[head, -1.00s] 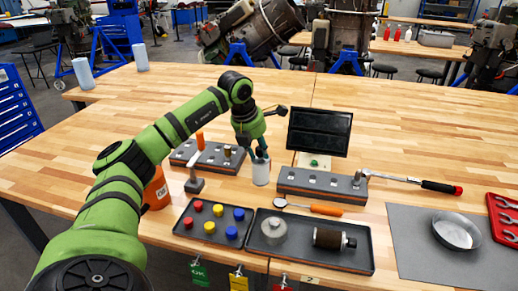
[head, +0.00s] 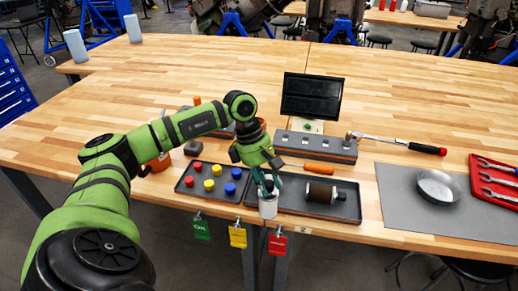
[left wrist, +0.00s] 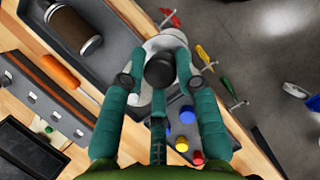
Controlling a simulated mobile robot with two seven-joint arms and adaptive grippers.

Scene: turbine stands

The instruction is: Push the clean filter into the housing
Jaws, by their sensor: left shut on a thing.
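My left gripper (head: 264,180) is shut on a white cylinder, apparently the clean filter (head: 268,208), and holds it upright at the tray's front edge. In the left wrist view, the gripper's green fingers flank a dark round end (left wrist: 160,70), with a pale rounded body around it. I cannot identify the housing for certain. My right gripper is not in view.
A small tray with red, yellow and blue caps (head: 209,185) is to the left. Green (head: 201,229), yellow and red tags hang at the front edge.

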